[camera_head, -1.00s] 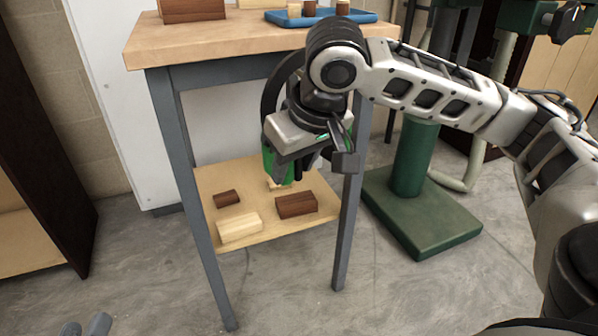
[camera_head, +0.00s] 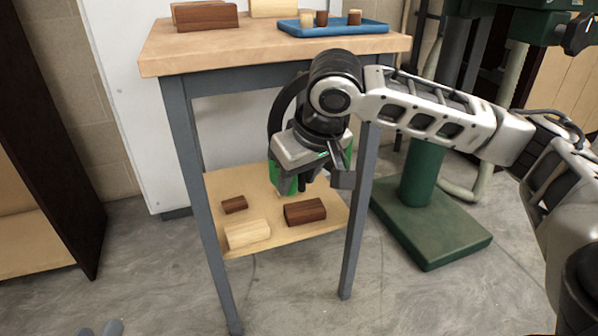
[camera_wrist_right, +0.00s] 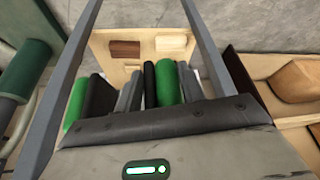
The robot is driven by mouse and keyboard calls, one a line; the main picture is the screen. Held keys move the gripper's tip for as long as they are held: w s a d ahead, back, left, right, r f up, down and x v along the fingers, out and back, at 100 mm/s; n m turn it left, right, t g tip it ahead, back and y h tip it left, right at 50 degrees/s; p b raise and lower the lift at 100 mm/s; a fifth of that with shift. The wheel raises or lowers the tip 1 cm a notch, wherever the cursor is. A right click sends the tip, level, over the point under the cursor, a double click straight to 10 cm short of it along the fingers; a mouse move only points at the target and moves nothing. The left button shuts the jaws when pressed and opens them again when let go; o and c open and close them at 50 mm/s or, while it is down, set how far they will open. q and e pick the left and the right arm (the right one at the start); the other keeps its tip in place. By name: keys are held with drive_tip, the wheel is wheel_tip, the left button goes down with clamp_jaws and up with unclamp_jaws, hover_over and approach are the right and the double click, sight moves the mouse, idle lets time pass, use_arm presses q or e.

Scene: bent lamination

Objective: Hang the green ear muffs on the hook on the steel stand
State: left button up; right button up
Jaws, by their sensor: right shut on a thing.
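The green ear muffs have green cups and a black headband. In the head view they are partly hidden by my right gripper (camera_head: 316,182), with a green cup (camera_head: 284,180) below its left side and the dark band arching behind the wrist. In the right wrist view, green cups (camera_wrist_right: 166,82) and black parts lie between and beside the fingers. My right gripper is shut on the ear muffs, in front of the workbench. Only grey tips of my left gripper (camera_head: 100,329) show at the bottom left edge; its opening is unclear. The steel stand and its hook are not in view.
A wooden-topped workbench (camera_head: 225,58) carries wooden blocks and a blue tray (camera_head: 340,29) with small cylinders. Its lower shelf (camera_head: 277,236) holds several blocks. A green machine base (camera_head: 435,235) stands at the right. A dark cabinet (camera_head: 60,200) stands at the left. The concrete floor in front is open.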

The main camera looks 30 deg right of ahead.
idle(0.4)
drive_tip(key=o, duration=1.2)
